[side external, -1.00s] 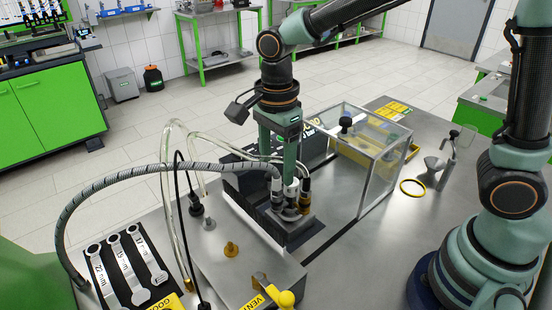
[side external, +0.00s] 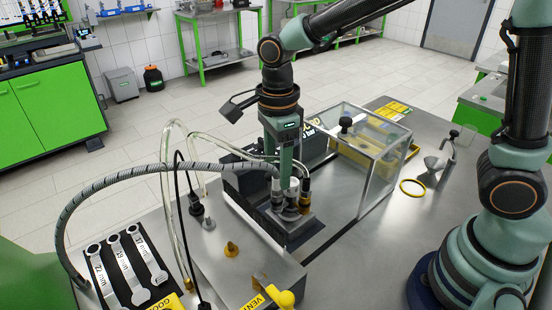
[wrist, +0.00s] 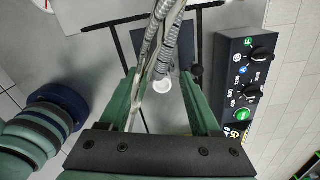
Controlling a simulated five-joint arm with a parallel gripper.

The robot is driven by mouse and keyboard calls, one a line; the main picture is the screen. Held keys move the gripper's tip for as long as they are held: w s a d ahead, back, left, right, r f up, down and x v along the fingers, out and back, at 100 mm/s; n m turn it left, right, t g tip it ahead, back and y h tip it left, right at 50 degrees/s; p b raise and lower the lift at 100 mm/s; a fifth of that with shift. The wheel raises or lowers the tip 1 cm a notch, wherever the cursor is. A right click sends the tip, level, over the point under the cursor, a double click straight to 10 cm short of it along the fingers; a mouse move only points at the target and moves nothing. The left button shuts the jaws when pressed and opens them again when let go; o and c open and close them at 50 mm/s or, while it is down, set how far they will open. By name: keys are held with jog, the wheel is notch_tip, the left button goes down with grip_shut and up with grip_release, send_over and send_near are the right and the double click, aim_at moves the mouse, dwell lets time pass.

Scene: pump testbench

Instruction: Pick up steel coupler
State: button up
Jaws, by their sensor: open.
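The steel coupler (side external: 277,193) stands at the end of the grey ribbed hose, in a row of hose ends on the dark block of the bench. A brass-coloured coupler (side external: 305,195) stands to its right, and a whitish fitting shows between them. My gripper (side external: 287,180) points down, slightly tilted, right over this cluster, and partly hides it. In the wrist view my gripper (wrist: 160,76) has its two green fingers apart. Hoses and a white round end (wrist: 162,85) show between them. I cannot tell whether either finger touches the steel coupler.
Ribbed hose (side external: 130,173) and clear tubes arch left of my gripper. A transparent box (side external: 365,165) stands close on the right, with a yellow ring (side external: 412,188) beyond it. Several wrenches (side external: 125,265) lie at lower left. A control panel (wrist: 247,85) shows in the wrist view.

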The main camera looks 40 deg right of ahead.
aim_at(276, 188)
jog(key=shift+s+a+f, duration=0.1)
jog(key=shift+f, duration=1.3)
jog(key=shift+a+f, duration=0.1)
jog(key=shift+f, duration=1.25)
grip_shut()
